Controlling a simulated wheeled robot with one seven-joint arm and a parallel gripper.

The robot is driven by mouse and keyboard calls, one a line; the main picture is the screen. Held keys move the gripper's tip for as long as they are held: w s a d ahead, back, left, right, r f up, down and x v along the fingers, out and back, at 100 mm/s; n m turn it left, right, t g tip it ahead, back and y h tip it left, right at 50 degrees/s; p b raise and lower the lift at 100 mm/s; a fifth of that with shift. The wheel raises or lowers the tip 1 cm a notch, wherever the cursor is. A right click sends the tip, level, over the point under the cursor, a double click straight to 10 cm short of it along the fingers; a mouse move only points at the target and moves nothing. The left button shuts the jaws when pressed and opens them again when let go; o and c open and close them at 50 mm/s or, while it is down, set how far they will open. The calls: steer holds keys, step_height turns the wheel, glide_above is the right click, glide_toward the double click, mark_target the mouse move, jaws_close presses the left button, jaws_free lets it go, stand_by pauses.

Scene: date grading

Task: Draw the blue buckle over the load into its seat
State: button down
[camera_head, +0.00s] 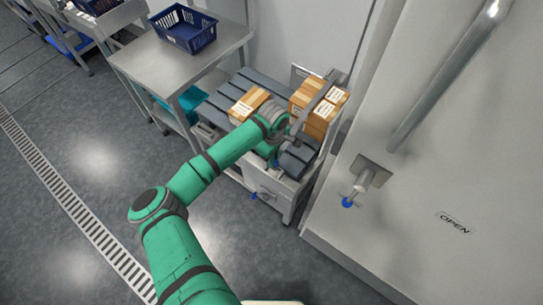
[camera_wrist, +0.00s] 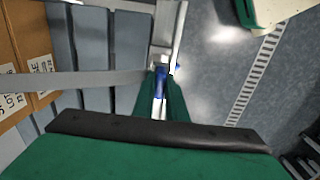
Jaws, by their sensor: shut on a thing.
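The blue buckle (camera_wrist: 160,84) is between the green fingers of my gripper (camera_wrist: 160,105) in the wrist view, and the gripper is shut on it. A grey strap (camera_wrist: 85,79) runs left from the buckle toward the boxes. In the head view my gripper is at the near edge of the slatted cart (camera_head: 220,96), and my arm hides the buckle there. The load is several cardboard boxes (camera_head: 319,120) on the cart, with the strap (camera_head: 314,100) crossing the right-hand ones. I cannot clearly make out the seat.
A steel table (camera_head: 135,66) with a blue crate (camera_head: 185,30) stands left of the cart. A large pale door (camera_head: 430,130) with a long handle and a blue-tipped fitting (camera_head: 348,202) is close on the right. The floor at front left is clear.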

steer(key=shift+w+f, duration=0.1)
steer(key=shift+f, duration=0.55)
steer(key=shift+d+f, duration=0.2)
steer(key=shift+f, duration=0.1)
steer(key=shift+a+f, duration=0.2)
steer(key=shift+f, duration=0.35)
steer(key=shift+a+f, duration=0.15)
steer(key=shift+f, duration=0.35)
steer(key=shift+d+f, duration=0.1)
steer(key=shift+f, duration=0.5)
steer(key=shift+f, duration=0.25)
steer(key=c, duration=1.7)
jaws_free()
steer(key=shift+r, duration=0.1)
step_height(320, 180, up, 11)
steer(key=shift+f, duration=0.15)
